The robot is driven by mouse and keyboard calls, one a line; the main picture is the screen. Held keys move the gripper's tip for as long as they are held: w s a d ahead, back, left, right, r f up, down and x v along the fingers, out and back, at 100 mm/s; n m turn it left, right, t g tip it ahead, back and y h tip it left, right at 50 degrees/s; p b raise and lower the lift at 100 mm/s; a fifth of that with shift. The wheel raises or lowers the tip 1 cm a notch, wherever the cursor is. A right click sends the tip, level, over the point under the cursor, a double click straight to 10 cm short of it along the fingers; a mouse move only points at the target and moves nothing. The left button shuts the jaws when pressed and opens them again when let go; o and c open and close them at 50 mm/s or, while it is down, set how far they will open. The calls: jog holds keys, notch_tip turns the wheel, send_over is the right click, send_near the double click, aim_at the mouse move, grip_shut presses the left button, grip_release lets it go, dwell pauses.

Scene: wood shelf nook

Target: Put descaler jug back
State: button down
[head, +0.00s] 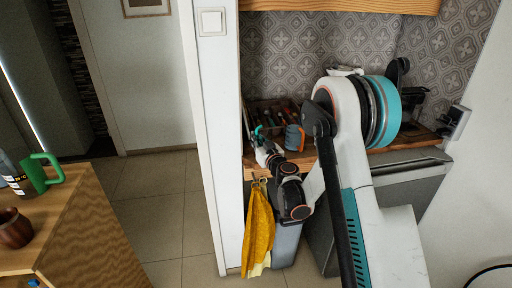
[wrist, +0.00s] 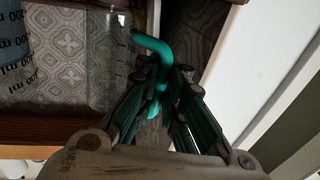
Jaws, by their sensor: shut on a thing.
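My gripper (wrist: 163,95) is shut on the teal handle, with the jug body to the left of the fingers. In the head view, my gripper (head: 262,142) is at the left front of the tiled nook. The clear jug body is hard to make out there. I cannot tell whether its base touches the shelf.
The wooden shelf (head: 300,158) holds a rack of small items and a grey-blue cup (head: 294,138). A white door post (head: 212,140) stands close on the left. A yellow cloth (head: 258,230) hangs below. A green-handled container (head: 38,174) stands on the left cabinet (head: 85,225).

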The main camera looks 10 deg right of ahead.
jog(key=shift+f, duration=1.2)
jog(key=shift+f+b, duration=0.15)
jog(key=shift+b, duration=0.25)
jog(key=c, duration=1.7)
grip_release()
